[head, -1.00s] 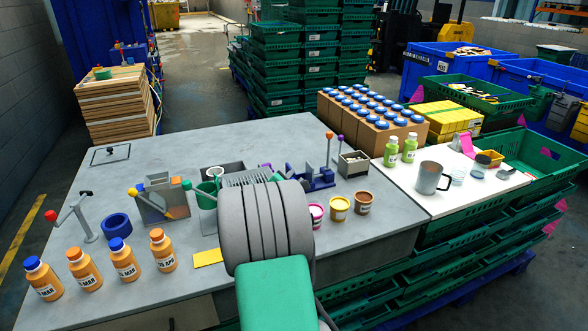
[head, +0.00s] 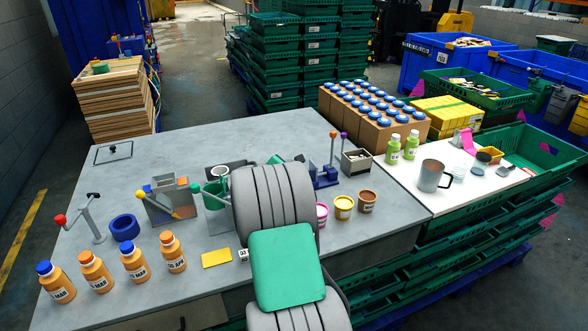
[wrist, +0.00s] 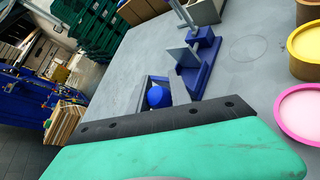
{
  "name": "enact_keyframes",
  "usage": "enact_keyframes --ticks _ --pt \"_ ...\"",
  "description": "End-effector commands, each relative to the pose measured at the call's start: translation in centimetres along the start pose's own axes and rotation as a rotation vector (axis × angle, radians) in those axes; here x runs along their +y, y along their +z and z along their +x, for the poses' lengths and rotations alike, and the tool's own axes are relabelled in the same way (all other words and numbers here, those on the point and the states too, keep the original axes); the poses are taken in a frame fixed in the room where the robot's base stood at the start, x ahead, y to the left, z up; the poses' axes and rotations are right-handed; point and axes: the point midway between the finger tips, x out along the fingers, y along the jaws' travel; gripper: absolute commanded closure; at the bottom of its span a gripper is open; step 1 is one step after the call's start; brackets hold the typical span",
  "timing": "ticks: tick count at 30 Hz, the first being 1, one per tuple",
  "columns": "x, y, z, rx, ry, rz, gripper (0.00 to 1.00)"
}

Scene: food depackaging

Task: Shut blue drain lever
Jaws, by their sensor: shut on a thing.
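The gripper's green, black-edged side fills the lower part of that view. In the head view my arm covers the lever and most of the gripper, and only a green tip (head: 277,159) shows past the arm.
A blue fixture (head: 325,177) with upright levers stands just right of my gripper. Pink, yellow and brown tubs (head: 343,208) stand close to the arm's right. Orange bottles (head: 133,262) line the front left.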

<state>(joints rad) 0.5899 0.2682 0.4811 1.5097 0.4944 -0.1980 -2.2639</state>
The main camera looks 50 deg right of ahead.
Motion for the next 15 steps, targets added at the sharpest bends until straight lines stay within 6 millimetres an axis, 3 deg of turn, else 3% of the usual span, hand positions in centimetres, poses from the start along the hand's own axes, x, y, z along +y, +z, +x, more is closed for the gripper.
enact_keyframes --ticks 1,11,12,15 --pt "-0.35 -0.74 0.12 0.012 -0.005 -0.004 1.0" --pt "-0.63 -0.93 0.18 0.016 -0.009 -0.005 1.0" --pt "-0.65 -0.96 0.18 0.016 -0.01 -0.005 0.75" --pt "-0.64 -0.91 0.18 0.015 -0.01 -0.005 0.67"
